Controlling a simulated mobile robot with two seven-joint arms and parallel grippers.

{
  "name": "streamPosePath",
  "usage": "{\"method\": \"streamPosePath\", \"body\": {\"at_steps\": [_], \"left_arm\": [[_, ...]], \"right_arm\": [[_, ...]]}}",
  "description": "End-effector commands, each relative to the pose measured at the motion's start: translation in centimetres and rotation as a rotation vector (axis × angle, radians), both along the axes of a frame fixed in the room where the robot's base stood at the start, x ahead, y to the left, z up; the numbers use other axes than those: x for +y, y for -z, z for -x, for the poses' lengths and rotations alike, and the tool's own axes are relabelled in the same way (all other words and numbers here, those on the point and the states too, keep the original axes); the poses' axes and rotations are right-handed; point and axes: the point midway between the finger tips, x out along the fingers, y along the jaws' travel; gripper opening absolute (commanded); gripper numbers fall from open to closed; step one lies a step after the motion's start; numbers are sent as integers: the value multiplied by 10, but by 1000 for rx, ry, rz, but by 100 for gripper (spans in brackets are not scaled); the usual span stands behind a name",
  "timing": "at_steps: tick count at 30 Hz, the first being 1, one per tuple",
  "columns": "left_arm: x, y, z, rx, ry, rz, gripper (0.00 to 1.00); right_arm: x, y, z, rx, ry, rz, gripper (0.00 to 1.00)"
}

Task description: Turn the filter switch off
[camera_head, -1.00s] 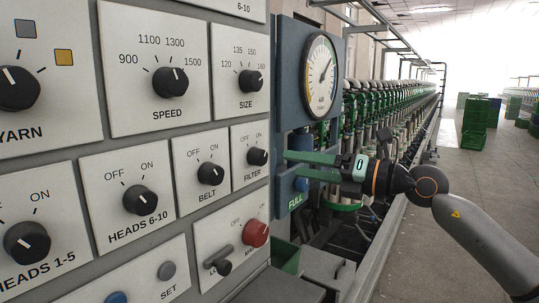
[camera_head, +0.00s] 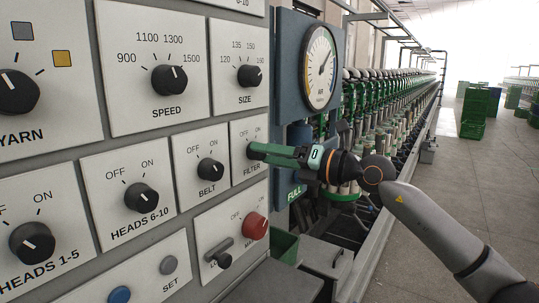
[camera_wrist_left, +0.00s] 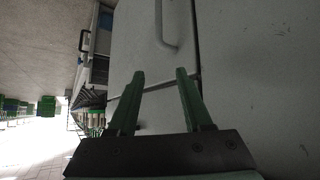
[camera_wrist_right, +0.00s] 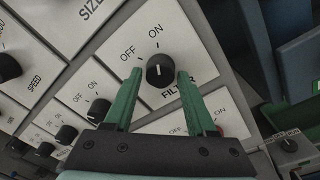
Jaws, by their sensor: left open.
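The filter switch is a black round knob (camera_wrist_right: 160,70) on a pale plate (camera_wrist_right: 202,62) marked OFF, ON and FILTER. In the right wrist view its white mark appears to point toward ON. My right gripper (camera_wrist_right: 159,74) is open, with one green finger on each side of the knob; I cannot tell whether they touch it. In the head view my right gripper (camera_head: 250,151) covers most of the knob. My left gripper (camera_wrist_left: 160,73) is open and empty in the left wrist view, facing a grey panel, and is outside the head view.
The belt knob (camera_head: 210,170) is left of the filter plate and the size knob (camera_head: 251,76) above it. A red knob (camera_head: 255,226) and a lever (camera_head: 219,252) are below. A round gauge (camera_head: 320,65) stands to the right. A handle (camera_wrist_left: 168,28) is near my left gripper.

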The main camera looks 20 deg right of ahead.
Motion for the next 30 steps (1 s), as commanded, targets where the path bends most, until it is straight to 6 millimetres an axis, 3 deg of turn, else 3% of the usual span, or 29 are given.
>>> {"method": "streamPosePath", "body": {"at_steps": [2,14,30], "left_arm": [[-1,-1,0,-1,1,1,50],[-2,-2,-1,-3,2,3,50],[-2,-1,-1,-4,3,4,50]], "right_arm": [[0,0,0,0,0,0,46],[0,0,0,0,0,0,2],[0,0,0,-56,0,76,0]]}}
